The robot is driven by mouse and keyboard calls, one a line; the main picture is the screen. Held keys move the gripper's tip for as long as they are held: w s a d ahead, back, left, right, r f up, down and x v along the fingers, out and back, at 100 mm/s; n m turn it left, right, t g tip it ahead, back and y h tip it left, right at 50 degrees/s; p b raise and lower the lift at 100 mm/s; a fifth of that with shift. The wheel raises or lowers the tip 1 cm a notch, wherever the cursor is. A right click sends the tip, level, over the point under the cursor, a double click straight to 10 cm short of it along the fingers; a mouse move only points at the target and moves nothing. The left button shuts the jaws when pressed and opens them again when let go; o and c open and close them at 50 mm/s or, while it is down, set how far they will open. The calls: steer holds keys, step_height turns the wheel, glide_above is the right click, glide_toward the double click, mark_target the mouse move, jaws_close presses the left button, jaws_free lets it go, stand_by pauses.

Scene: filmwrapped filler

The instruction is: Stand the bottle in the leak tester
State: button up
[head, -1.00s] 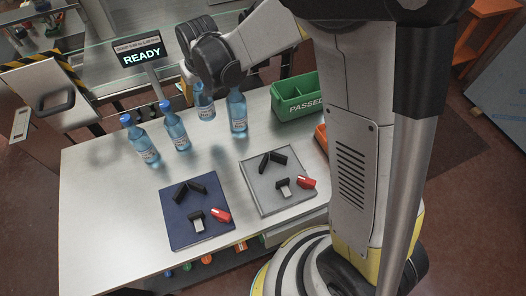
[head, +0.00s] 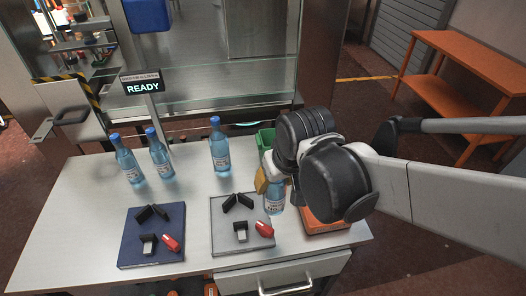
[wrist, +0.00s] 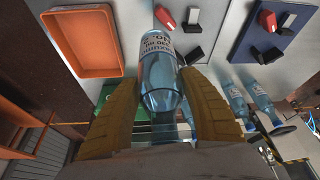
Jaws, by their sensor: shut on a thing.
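My gripper (head: 267,180) is shut on a clear blue bottle (head: 274,200), held in front of the green crate, near the grey mat. In the wrist view the bottle (wrist: 161,75) sits between my two tan fingers (wrist: 158,95), its printed label facing up the picture; its cap is hidden. In the head view my wrist hides its upper part. A READY display (head: 142,87) on a post stands at the table's back edge; I cannot tell which part here is the leak tester. Three other capped bottles stand upright: one at left (head: 128,163), one beside it (head: 159,157), one mid-table (head: 220,150).
A blue mat (head: 152,258) and a grey mat (head: 222,246) carry black and red pieces. An orange tray (head: 325,224) lies at the table's right edge. The green crate (head: 264,138) is mostly hidden by my arm. A glass guard (head: 230,78) stands behind the table.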

steer(key=w+a+f+b, duration=0.4)
steer(key=a+f+b, duration=0.1)
steer(key=a+f, duration=0.5)
steer(key=shift+a+f+b, duration=0.3)
steer(key=shift+a+f, duration=0.1)
steer(key=shift+f, duration=0.1)
steer(key=o, duration=1.4)
